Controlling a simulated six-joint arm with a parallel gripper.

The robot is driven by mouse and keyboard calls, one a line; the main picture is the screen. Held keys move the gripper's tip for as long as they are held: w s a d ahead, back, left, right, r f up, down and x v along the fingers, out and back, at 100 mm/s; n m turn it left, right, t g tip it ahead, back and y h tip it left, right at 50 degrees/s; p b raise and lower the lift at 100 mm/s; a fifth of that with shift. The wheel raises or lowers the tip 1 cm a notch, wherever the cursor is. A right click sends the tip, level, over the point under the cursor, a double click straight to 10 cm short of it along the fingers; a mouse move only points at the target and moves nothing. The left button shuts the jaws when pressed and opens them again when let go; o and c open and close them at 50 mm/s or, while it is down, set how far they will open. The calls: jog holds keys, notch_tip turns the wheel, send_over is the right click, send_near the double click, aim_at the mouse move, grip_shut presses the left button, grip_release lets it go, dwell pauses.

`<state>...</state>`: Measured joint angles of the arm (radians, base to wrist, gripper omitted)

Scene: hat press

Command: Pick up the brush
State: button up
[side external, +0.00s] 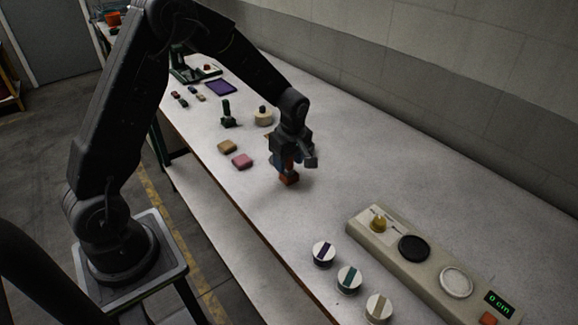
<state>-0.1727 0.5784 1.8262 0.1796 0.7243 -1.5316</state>
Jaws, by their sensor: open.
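My gripper (289,178) points down over the middle of the white table, with orange parts at its lower end and a blue part above them. The jaws are open, but the gap between them is too small and dark to make out, as is whether anything lies there. I cannot pick out a brush with certainty. Behind the gripper stand a cream round piece with a dark knob (264,117) and a dark green upright piece (227,115). To its left lie a brown pad (227,147) and a pink pad (242,161), both apart from the gripper.
Three striped round pieces, purple (323,253), teal (349,279) and tan (378,308), line the front edge. A beige panel with a display (499,304) lies at right. A purple mat (220,87) and small items lie farther back. The table right of my gripper is clear.

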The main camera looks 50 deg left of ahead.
jog(key=shift+c, duration=0.4)
grip_shut()
jog(key=shift+r, duration=0.45)
jog(key=r, duration=0.3)
jog(key=shift+s+a+r, duration=0.25)
jog(key=shift+a+r, duration=0.15)
jog(key=s+a+r, duration=0.6)
jog(key=a, duration=0.2)
jog(key=shift+s+a, duration=0.25)
jog(key=shift+s, duration=0.05)
